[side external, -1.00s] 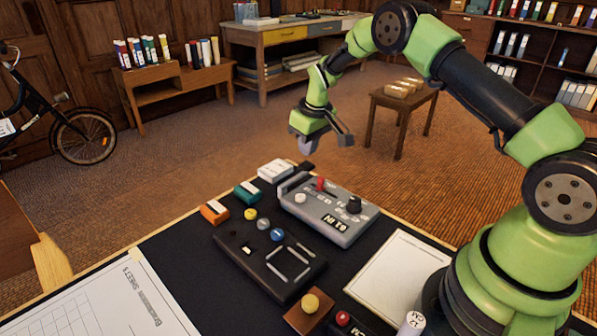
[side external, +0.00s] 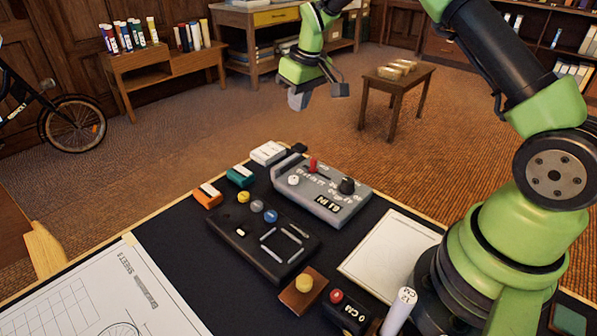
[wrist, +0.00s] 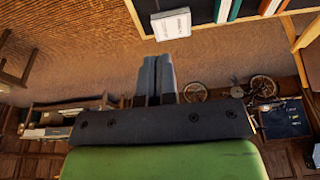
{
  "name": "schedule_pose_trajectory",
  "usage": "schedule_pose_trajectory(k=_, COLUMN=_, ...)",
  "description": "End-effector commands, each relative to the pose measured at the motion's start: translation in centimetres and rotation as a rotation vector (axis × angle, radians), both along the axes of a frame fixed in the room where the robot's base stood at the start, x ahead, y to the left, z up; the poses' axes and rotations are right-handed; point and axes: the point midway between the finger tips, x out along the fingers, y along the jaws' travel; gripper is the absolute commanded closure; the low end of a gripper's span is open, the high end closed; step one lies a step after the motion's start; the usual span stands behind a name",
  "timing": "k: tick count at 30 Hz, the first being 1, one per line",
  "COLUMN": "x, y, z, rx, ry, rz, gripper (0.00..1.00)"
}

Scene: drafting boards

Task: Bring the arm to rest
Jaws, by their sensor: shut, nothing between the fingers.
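My gripper (side external: 318,94) hangs in the air beyond the far edge of the dark desk mat, above the carpet and clear of everything on the desk. In the wrist view its two fingers (wrist: 157,78) lie side by side, shut, with nothing seen between them. The desk (side external: 150,240) bears a grey device (side external: 345,205) with a red lever and a black knob, and a black panel (side external: 235,240) with coloured buttons. Neither touches my gripper.
A white box (side external: 268,153), a teal box (side external: 240,176) and an orange box (side external: 207,197) line the far desk edge. A small wooden table (side external: 398,85) stands on the carpet right of my gripper. A white cylinder (side external: 398,312) stands near my base. Open carpet (side external: 230,125) lies below the gripper.

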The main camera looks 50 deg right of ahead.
Motion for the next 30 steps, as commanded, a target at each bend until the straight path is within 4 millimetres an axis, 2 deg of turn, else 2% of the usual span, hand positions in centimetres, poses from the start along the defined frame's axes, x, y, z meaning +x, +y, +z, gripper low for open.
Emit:
schedule_pose_trajectory(k=1, x=-0.6, y=0.8, z=2.4, rx=0.006, ry=-0.026, rz=-0.011, gripper=1.00)
schedule_pose_trajectory(k=6, x=-4.3, y=3.7, z=9.2, rx=0.042, ry=-0.100, rz=-0.069, gripper=1.00)
schedule_pose_trajectory(k=12, x=-10.6, y=6.8, z=14.9, rx=0.101, ry=-0.184, rz=-0.135, gripper=1.00)
schedule_pose_trajectory(k=15, x=-14.2, y=8.2, z=16.6, rx=0.135, ry=-0.225, rz=-0.164, gripper=1.00)
schedule_pose_trajectory(k=19, x=-19.0, y=9.7, z=17.7, rx=0.186, ry=-0.274, rz=-0.202, gripper=1.00)
schedule_pose_trajectory(k=24, x=-24.4, y=11.0, z=17.4, rx=0.250, ry=-0.326, rz=-0.243, gripper=1.00)
schedule_pose_trajectory(k=27, x=-26.5, y=11.5, z=16.8, rx=0.278, ry=-0.343, rz=-0.259, gripper=1.00)
schedule_pose_trajectory(k=30, x=-27.6, y=11.7, z=16.3, rx=0.294, ry=-0.354, rz=-0.269, gripper=1.00)
